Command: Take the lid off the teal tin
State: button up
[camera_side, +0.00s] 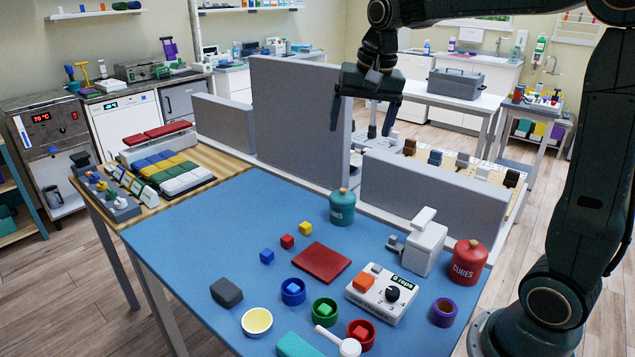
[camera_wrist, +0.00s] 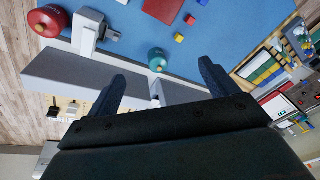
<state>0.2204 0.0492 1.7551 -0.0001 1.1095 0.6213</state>
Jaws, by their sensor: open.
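The teal tin (camera_side: 342,212) stands upright on the blue table, near the grey divider panels. Its teal lid (camera_side: 342,193) with a round knob sits on top. The tin also shows in the wrist view (camera_wrist: 157,62), beyond and between my fingers. My gripper (camera_side: 352,122) is open and empty, high above the back of the table, in front of the tall grey panel in the side view. In the wrist view my gripper's fingers (camera_wrist: 160,82) are spread wide. The gripper is apart from the tin.
Grey panels (camera_side: 300,120) stand behind the tin. A red tin (camera_side: 467,264) and a white dispenser-like device (camera_side: 424,245) stand to its right. A red square pad (camera_side: 321,263) and small cubes (camera_side: 287,241) lie in front. The blue table (camera_side: 195,245) is clear at the left.

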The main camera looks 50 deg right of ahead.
jog(key=w+d+f+m+g, duration=0.1)
jog(key=w+d+f+m, duration=0.35)
jog(key=w+d, duration=0.3)
jog(key=m+g, duration=0.2)
jog(key=m, duration=0.2)
send_over(343, 189)
notch_tip(343, 189, down, 9)
jog(key=shift+a+y, duration=0.1)
jog(key=shift+y, duration=0.2)
notch_tip(343, 189, down, 8)
jog(key=shift+f, duration=0.25)
jog(key=shift+f, duration=2.6)
